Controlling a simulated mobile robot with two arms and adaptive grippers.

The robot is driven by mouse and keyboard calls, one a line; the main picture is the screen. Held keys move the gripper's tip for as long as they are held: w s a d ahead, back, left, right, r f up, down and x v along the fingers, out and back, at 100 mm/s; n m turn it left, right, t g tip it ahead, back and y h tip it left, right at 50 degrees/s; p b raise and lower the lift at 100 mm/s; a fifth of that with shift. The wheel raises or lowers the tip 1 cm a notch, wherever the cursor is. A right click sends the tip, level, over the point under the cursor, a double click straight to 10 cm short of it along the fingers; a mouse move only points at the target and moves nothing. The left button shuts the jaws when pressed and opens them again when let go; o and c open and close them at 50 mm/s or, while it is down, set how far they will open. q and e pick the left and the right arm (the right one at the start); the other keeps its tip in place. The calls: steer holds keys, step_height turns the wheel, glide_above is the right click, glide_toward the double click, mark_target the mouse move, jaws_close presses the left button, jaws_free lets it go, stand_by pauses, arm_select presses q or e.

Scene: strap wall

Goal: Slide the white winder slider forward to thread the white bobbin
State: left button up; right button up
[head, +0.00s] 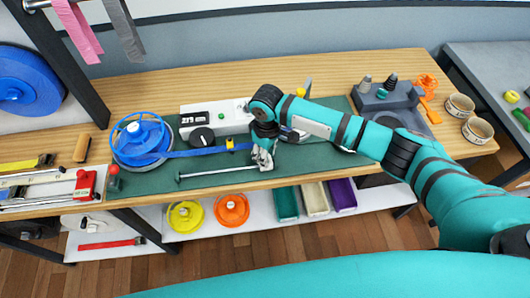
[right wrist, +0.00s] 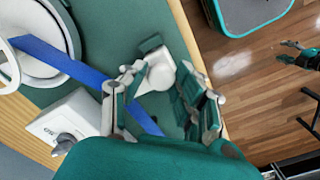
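My right gripper (head: 262,157) is low over the green mat, at the right end of the blue strap (head: 195,152). In the right wrist view its two fingers (right wrist: 158,100) are spread, with a rounded white piece (right wrist: 160,72) between their tips. I cannot tell whether this is the winder slider or the bobbin, or whether a finger touches it. The strap runs from the blue reel (head: 143,142) past a yellow marker (head: 229,144) and passes under the gripper. The right arm hides part of the winder area.
A white box (head: 215,116) with a display and black knob stands behind the strap. A thin rod (head: 215,173) lies along the mat's front. A grey tool block (head: 388,98) and two cups (head: 477,130) stand at right. Bins and reels fill the lower shelf (head: 255,208).

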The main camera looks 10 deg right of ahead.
steer(key=o, duration=0.4)
steer(key=shift+d, duration=0.25)
steer(key=shift+c, duration=0.2)
steer(key=shift+a+r, duration=0.1)
steer(key=shift+r, duration=0.2)
step_height(320, 180, up, 11)
steer(key=shift+r, duration=0.2)
